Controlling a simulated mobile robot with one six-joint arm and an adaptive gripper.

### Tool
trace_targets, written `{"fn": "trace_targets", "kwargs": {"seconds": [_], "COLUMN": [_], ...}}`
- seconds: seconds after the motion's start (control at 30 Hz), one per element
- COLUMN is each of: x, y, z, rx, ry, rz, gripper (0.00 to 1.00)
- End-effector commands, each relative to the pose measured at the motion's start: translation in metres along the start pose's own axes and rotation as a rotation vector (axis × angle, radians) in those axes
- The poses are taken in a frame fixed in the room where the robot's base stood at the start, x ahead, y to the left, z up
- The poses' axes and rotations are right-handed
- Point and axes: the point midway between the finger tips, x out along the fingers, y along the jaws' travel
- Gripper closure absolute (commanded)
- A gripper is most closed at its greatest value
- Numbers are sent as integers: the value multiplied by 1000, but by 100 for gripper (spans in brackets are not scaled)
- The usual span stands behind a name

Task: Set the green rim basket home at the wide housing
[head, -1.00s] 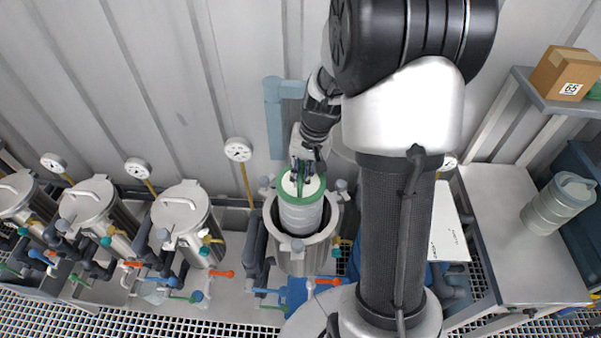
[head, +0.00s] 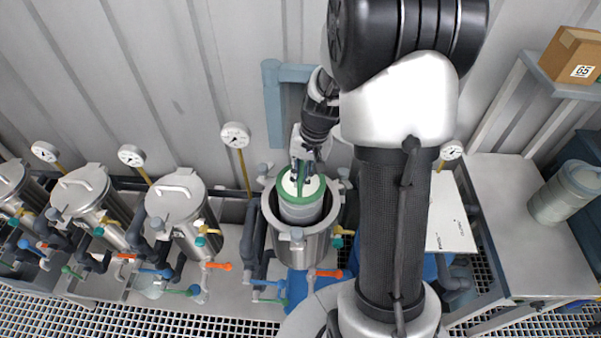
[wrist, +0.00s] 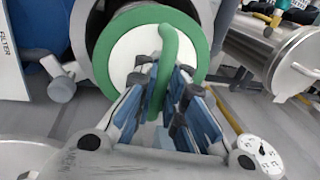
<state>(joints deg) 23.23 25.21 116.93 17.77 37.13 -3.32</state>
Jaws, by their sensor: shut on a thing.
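The green rim basket (head: 300,212) is a pale cylinder with a green rim and a green handle on its white top. It stands partly inside the open wide housing (head: 298,248), a steel vessel, with its rim above the housing's mouth. My gripper (head: 304,172) is above the basket, shut on its green handle. In the wrist view my gripper (wrist: 165,95) has its fingers on both sides of the handle, and the green rim (wrist: 101,58) fills the upper middle. The basket's lower part is hidden inside the housing.
Several lidded steel housings (head: 178,200) stand in a row at the left, with coloured valve handles and gauges (head: 235,135). A steel bench (head: 500,235) with a translucent container (head: 565,195) is at the right. A cardboard box (head: 571,55) sits on a shelf.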

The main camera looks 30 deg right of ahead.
Motion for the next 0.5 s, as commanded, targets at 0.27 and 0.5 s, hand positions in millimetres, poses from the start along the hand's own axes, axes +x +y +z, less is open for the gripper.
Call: {"fn": "trace_targets", "kwargs": {"seconds": [0.27, 0.5], "x": [17, 30], "y": [3, 6], "z": [0, -1], "rx": [0, 0], "ry": [1, 2], "rz": [-1, -1], "gripper": [100, 100]}}
